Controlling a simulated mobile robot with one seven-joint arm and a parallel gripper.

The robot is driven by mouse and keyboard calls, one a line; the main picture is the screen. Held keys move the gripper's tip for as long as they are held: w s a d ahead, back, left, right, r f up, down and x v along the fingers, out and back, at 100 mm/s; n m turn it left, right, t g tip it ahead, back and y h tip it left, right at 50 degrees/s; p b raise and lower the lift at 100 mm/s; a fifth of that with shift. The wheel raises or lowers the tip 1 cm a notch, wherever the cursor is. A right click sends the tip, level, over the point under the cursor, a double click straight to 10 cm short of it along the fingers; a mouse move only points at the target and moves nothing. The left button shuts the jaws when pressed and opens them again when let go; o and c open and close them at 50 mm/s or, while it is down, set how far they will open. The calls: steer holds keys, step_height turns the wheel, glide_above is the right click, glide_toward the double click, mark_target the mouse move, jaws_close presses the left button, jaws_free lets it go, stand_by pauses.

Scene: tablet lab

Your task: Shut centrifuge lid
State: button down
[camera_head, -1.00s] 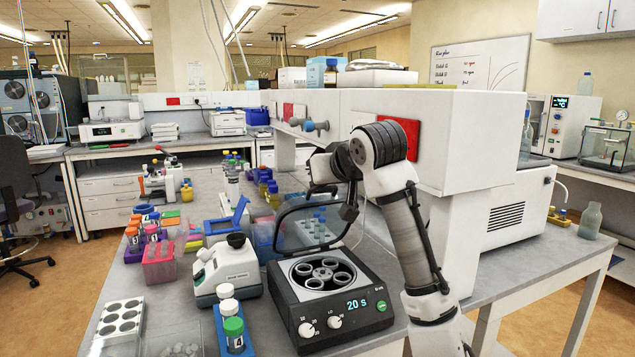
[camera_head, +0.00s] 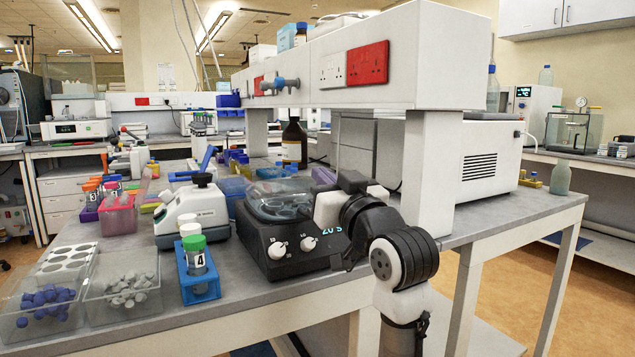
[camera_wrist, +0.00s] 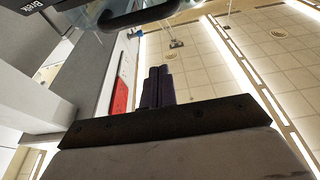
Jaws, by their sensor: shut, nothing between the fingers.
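The black centrifuge (camera_head: 275,262) stands on the bench, with its two white knobs and lit display facing me. Its clear lid (camera_head: 285,190) with a dark rim lies low over the rotor bowl; I cannot tell whether it is fully seated. In the wrist view a dark curved rim, which looks like the lid's (camera_wrist: 140,15), shows at the top edge. My gripper (camera_wrist: 158,72) is shut and empty, with its dark fingers together. In the head view my wrist is at the centrifuge's right side and covers part of its display. Contact with the lid cannot be made out.
A white benchtop instrument (camera_head: 190,217) and a blue rack (camera_head: 198,280) with capped tubes stand left of the centrifuge. Clear bins (camera_head: 125,300) of caps lie further left. A shelf unit (camera_head: 375,70) with sockets overhangs behind. The bench is bare at the front right.

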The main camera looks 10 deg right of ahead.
step_height(320, 180, down, 6)
steer(key=s+t+b, duration=0.1)
steer(key=b, duration=0.3)
steer(key=shift+s+d+f, duration=0.2)
